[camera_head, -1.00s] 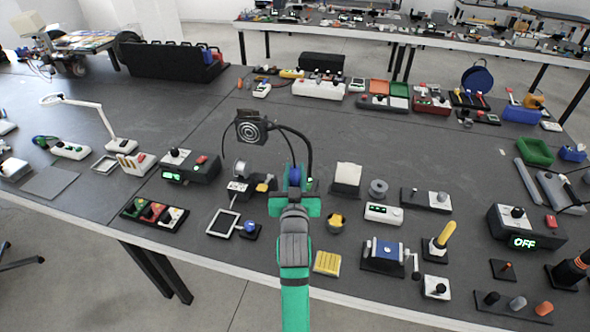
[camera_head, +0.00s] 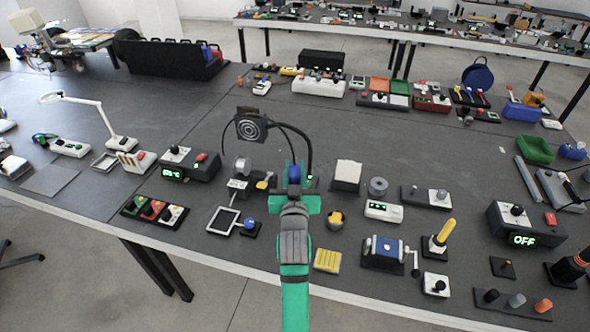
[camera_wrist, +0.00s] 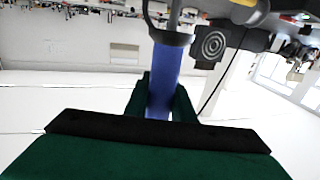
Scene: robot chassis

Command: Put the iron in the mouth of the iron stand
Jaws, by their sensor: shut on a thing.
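The iron has a blue handle (camera_head: 293,173), a dark collar and a grey shaft. My gripper (camera_head: 295,190) is shut on it, above the table near its front middle. In the wrist view the blue handle (camera_wrist: 164,75) stands between the fingers of my gripper (camera_wrist: 161,100), with the shaft pointing away and its tip out of frame. What looks like the iron stand (camera_head: 242,167), with a pale round holder on a dark base beside a yellow pad, is just left of my gripper. The iron appears apart from it. The mouth's inside is not clear.
A square fan with a spiral grille (camera_head: 250,127) stands behind the stand, with dark cables arching by my gripper. A white-topped block (camera_head: 347,174) and a small round pot (camera_head: 335,220) are to the right.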

